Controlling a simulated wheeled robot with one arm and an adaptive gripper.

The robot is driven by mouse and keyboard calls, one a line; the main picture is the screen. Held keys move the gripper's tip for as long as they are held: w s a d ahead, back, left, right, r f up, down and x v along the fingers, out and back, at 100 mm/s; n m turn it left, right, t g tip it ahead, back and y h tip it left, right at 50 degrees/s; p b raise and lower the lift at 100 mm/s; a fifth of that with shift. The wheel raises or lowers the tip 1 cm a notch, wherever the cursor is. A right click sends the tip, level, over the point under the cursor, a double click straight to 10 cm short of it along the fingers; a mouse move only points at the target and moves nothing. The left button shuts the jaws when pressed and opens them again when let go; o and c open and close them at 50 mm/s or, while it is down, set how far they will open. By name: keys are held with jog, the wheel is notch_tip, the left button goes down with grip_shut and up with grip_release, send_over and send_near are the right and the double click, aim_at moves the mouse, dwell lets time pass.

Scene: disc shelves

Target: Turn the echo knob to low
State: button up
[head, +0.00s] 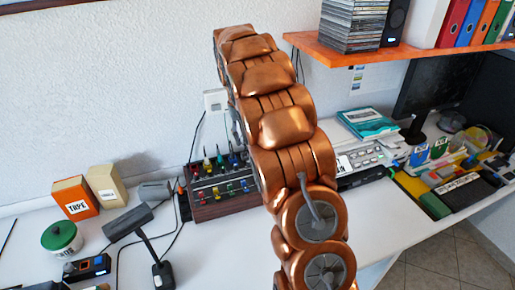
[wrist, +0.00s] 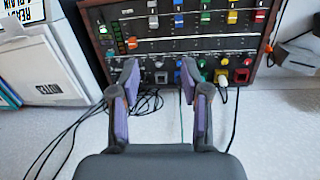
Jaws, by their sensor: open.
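A dark mixer-like panel with a wooden side (head: 225,200) stands on the white desk, partly hidden by my arm in the head view. In the wrist view the panel (wrist: 110,30) fills the top, with rows of white, blue, green, yellow and red knobs or caps and coloured plugs along its lower edge. I cannot read an echo label or tell which knob it is. My gripper (wrist: 161,72) is open and empty, its two fingers apart before the panel's lower edge.
Dark cables (wrist: 75,130) lie on the desk left of my gripper in the wrist view. A pale box (wrist: 40,70) stands at the panel's left. In the head view a desk lamp (head: 130,222), an orange box (head: 75,197) and a green-lidded jar (head: 61,237) stand at left. An orange shelf (head: 345,53) hangs above.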

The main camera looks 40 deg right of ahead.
jog(key=shift+t+y, duration=0.5)
jog(key=w+d+f+p, duration=0.1)
jog(key=w+d+f, duration=0.2)
jog(key=d, duration=0.1)
jog(key=w+d+f, duration=0.3)
jog(key=w+d, duration=0.1)
jog(key=w+d+f+p, duration=0.1)
jog(key=w+d+f, duration=0.2)
jog(key=d+f, duration=0.1)
jog(key=shift+w+p, duration=0.25)
jog(key=shift+p, duration=0.1)
jog(key=shift+f+p, duration=1.4)
jog(key=shift+f, duration=2.65)
grip_shut()
